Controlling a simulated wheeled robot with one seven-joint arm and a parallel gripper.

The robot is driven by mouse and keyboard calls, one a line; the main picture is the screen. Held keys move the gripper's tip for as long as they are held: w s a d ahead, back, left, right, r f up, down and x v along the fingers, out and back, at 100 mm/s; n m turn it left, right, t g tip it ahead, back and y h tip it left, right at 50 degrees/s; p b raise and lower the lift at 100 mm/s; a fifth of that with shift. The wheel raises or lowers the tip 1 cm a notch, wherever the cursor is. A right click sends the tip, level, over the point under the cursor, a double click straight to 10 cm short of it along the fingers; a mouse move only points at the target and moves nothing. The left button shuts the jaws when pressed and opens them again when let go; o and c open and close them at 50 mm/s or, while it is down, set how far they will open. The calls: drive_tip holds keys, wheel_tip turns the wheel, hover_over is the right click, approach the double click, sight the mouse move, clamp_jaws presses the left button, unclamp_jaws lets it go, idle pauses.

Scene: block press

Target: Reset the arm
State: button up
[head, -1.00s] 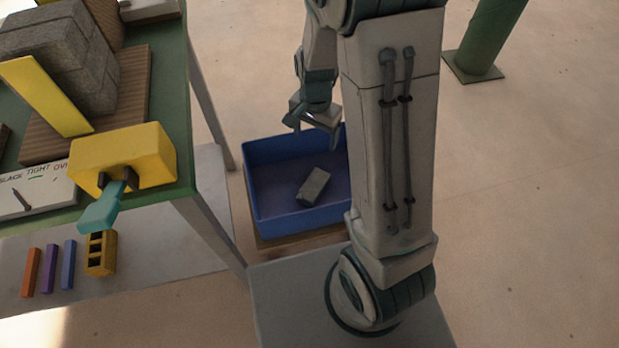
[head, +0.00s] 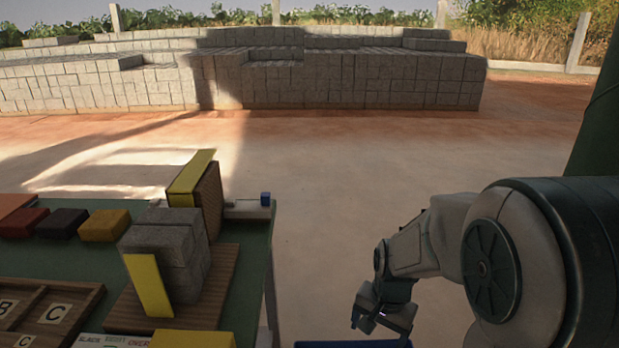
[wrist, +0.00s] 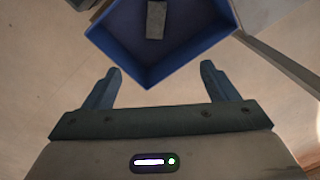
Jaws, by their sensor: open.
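My gripper (wrist: 158,85) is open in the wrist view, with its two fingers apart and nothing between them. Beyond the fingertips the wrist view shows a blue bin (wrist: 145,72) with a grey block (wrist: 156,20) lying in it. In the head view my gripper (head: 375,325) hangs at the lower right, pointing down, clear of the table. Only a strip of the blue bin's rim (head: 350,344) shows below it. The block is out of sight in the head view.
The green table (head: 250,265) at left carries a large grey block (head: 165,250) on a ribbed board, yellow plates, coloured blocks (head: 104,225) and a lettered wooden tray (head: 50,310). Stacked blocks (head: 360,80) stand far behind. A dark green post (head: 600,130) rises at the right. Floor between is open.

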drive_tip(key=s+r+n+p, duration=0.2)
drive_tip(key=r+p, duration=0.3)
drive_tip(key=r, duration=0.4)
drive_tip(key=s+r+n+t+p, duration=0.1)
drive_tip(key=s+r+p, duration=0.4)
drive_tip(key=r, duration=0.5)
drive_tip(key=s+r+n+t+p, duration=0.1)
drive_tip(key=s+r+n+p, duration=0.2)
drive_tip(key=r+p, duration=0.3)
drive_tip(key=v, duration=0.3)
drive_tip(key=shift+s+d+r, duration=0.2)
drive_tip(key=shift+d+r, duration=0.05)
drive_tip(key=shift+r, duration=0.1)
